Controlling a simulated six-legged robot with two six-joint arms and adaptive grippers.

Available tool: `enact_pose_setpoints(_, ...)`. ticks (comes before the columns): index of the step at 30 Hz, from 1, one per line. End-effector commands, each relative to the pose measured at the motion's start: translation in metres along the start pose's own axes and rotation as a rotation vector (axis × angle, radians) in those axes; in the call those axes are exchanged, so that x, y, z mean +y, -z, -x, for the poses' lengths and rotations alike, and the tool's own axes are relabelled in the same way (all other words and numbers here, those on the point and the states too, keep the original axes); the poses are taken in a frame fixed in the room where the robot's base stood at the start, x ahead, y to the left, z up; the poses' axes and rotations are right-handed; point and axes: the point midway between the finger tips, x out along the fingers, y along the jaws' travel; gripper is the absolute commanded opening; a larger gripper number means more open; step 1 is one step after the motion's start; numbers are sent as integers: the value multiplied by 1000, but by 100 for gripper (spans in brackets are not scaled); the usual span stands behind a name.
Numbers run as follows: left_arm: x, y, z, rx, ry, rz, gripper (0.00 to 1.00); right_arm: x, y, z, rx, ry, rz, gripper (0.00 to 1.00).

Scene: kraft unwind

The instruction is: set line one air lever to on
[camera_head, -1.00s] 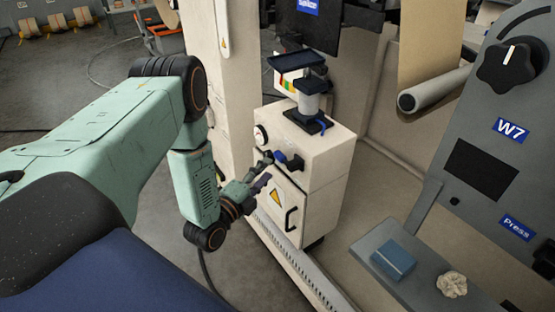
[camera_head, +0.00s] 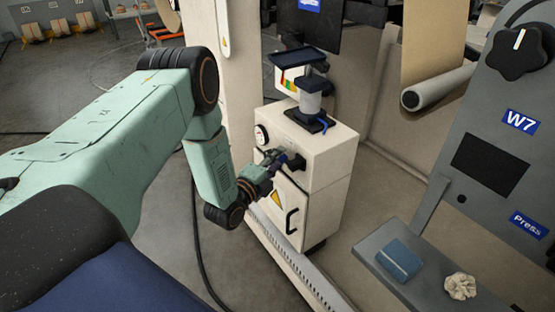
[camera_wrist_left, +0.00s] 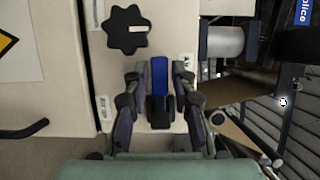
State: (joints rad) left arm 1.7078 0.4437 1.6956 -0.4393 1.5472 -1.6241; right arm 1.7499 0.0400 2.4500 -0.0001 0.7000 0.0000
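A blue lever (camera_wrist_left: 160,76) with a dark base stands out from the cream cabinet (camera_head: 325,155). My left gripper (camera_wrist_left: 160,84) is open, with one finger on each side of the lever and a small gap seeming to show at each side. In the head view the left gripper (camera_head: 277,160) is at the cabinet's front face and mostly hides the lever. Small white labels (camera_wrist_left: 187,62) lie on the panel near the lever; I cannot read them clearly. My right gripper is not in view.
A black star-shaped knob (camera_wrist_left: 127,30) sits close to the lever. A round gauge (camera_head: 261,135) is on the same face, above a door with a black handle (camera_head: 291,221). At the right, a grey shelf (camera_head: 385,270) holds a blue block (camera_head: 399,263) and crumpled paper (camera_head: 460,286).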

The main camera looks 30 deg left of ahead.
Motion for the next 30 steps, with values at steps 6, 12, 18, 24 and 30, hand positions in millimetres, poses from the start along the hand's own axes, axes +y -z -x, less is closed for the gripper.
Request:
enact_pose_setpoints(6, 0, 0, 0, 0, -1, 0, 4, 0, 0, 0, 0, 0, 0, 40)
enact_pose_setpoints(12, 0, 0, 0, 0, -1, 0, 0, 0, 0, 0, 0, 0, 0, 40)
enact_pose_setpoints(18, 0, 0, 1, 0, -1, 0, 0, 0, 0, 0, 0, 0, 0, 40)
enact_pose_setpoints(24, 1, 0, 1, 0, -2, 1, 0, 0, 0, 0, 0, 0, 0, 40)
enact_pose_setpoints(30, 2, 0, 1, 0, -16, 33, 0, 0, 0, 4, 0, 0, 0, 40)
